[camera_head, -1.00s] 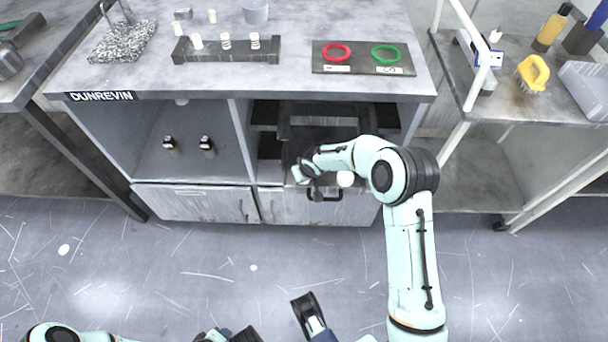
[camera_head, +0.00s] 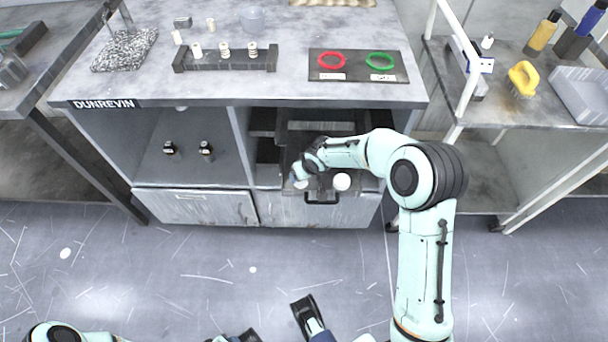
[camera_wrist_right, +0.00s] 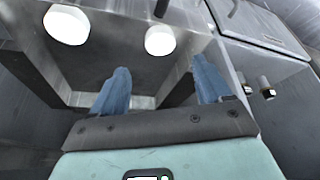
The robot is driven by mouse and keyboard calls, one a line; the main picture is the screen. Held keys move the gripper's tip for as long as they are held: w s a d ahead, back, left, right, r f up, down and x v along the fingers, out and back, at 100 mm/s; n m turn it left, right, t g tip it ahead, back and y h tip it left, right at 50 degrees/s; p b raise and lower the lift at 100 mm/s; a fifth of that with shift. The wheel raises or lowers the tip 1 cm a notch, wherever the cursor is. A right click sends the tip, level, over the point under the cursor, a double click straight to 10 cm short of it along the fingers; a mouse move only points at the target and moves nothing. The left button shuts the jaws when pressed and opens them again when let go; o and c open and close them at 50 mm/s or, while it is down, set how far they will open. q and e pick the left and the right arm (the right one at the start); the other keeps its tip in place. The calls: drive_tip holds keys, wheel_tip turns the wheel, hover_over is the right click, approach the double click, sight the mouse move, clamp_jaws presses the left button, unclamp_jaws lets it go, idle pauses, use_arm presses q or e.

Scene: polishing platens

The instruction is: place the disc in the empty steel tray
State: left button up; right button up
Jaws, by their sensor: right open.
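Two white discs lie in the open drawer under the bench. One white disc (camera_head: 342,181) is plain in the head view, right of my right gripper (camera_head: 300,176). The wrist view shows a left disc (camera_wrist_right: 67,24) and a right disc (camera_wrist_right: 159,40), both beyond the fingertips. The right gripper (camera_wrist_right: 160,86) is open with blue fingers apart, and nothing is between them. A grey tray (camera_head: 592,113) on the right-hand cart looks empty. What seems to be my left gripper (camera_head: 312,318) is at the bottom edge, partly cut off; its jaw state is unclear.
The drawer front (camera_head: 345,212) has a dark handle. A dark mat (camera_head: 398,75) with red and green rings and a peg rack (camera_head: 226,60) stand on the bench. Two small bottles (camera_head: 205,150) stand in the left cubby. A yellow brush (camera_head: 522,77) is on the cart.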

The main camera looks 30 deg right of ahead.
drive_tip(key=shift+v, duration=1.55)
drive_tip(key=shift+f, duration=0.1)
